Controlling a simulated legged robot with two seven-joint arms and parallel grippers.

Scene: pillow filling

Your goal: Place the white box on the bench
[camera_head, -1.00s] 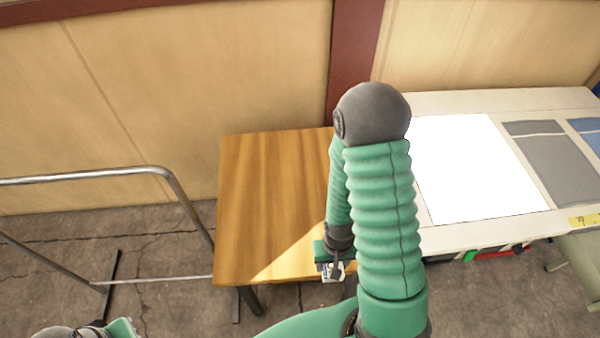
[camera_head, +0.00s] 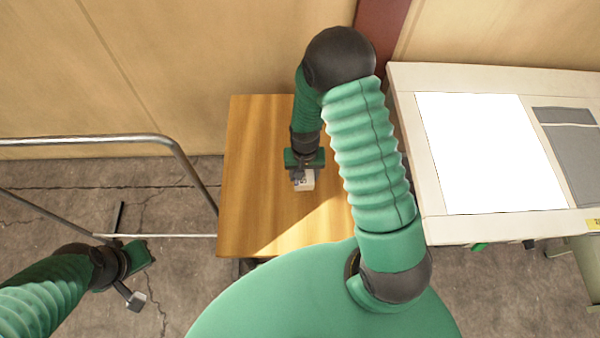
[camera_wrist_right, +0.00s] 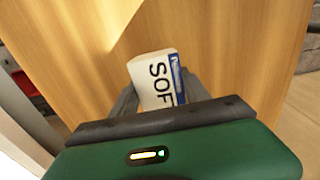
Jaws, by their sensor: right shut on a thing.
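The white box (camera_head: 304,181) is in my right gripper (camera_head: 302,177), over the wooden bench (camera_head: 250,170) in the head view. I cannot tell whether the box touches the bench top. My left gripper (camera_head: 136,299) hangs over the floor at the lower left; its jaw opening is too small to make out.
A metal rail (camera_head: 90,141) stands left of the bench. A pale table (camera_head: 432,222) with a white sheet (camera_head: 490,150) and a grey cloth (camera_head: 570,140) stands at the right. The wall is behind. The bench's left part is clear.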

